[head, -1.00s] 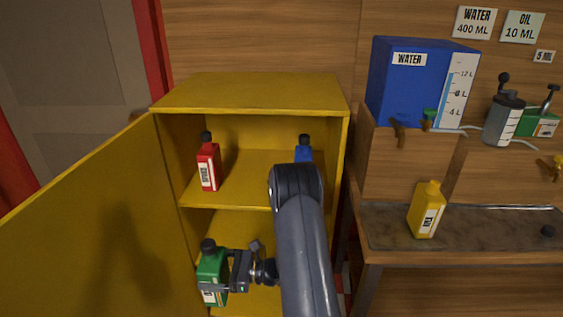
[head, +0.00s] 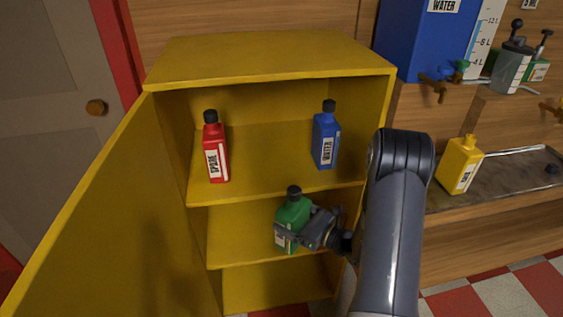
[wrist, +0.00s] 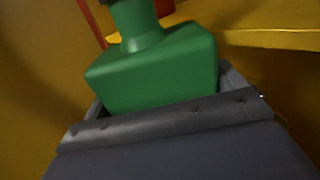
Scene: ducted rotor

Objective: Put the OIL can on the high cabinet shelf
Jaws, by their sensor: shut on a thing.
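The green can (head: 292,210) has a black cap, and its label is too small to read. My gripper (head: 296,232) is shut around its body. The can is nearly upright at the middle shelf (head: 228,240) of the yellow cabinet; I cannot tell whether it touches the shelf. In the wrist view the green can (wrist: 155,65) fills the space between the jaws, tilted in the picture. The high shelf (head: 270,180) is above it. A red can (head: 216,150) stands on its left and a blue can labelled WATER (head: 326,140) on its right.
The cabinet door (head: 100,220) stands open at left. The high shelf has free room between the red and blue cans. A yellow can (head: 460,165) stands on the bench at right, beside a blue water tank (head: 415,40). My arm covers the cabinet's lower right.

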